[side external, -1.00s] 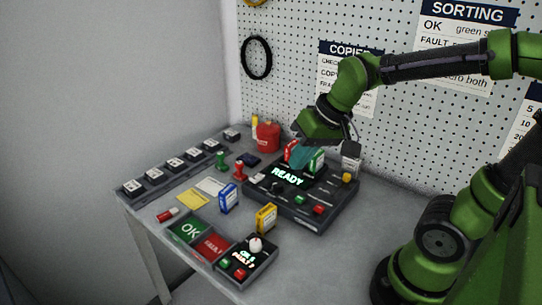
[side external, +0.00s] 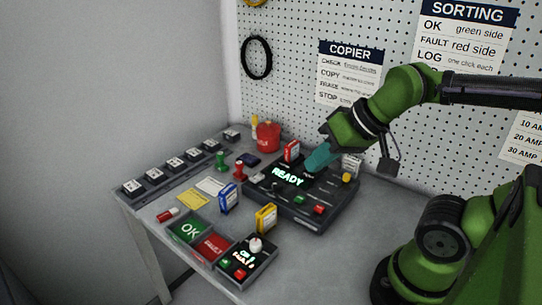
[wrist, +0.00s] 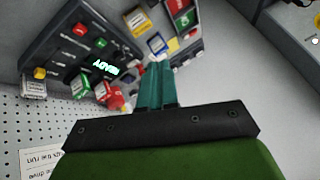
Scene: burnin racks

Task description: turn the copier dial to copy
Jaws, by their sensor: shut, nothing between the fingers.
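The copier (side external: 325,196) is a dark box on the table, with a lit READY display (side external: 288,177), red and green buttons and a yellow knob (side external: 346,178) at its right. In the wrist view the copier (wrist: 50,50) lies at the upper left. I cannot tell the mode dial clearly in either view. My gripper (side external: 309,166) has teal fingers, shut and empty, above the back of the copier. In the wrist view my gripper (wrist: 156,68) is to the right of the READY display. Contact with the copier cannot be told.
A red cartridge (side external: 291,150) stands at the copier's back. Blue (side external: 228,198) and yellow (side external: 265,218) cartridges stand to its left and front. A tester with a white knob (side external: 256,244) and OK and FAULT trays (side external: 212,247) sit at the front. The pegboard rises behind.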

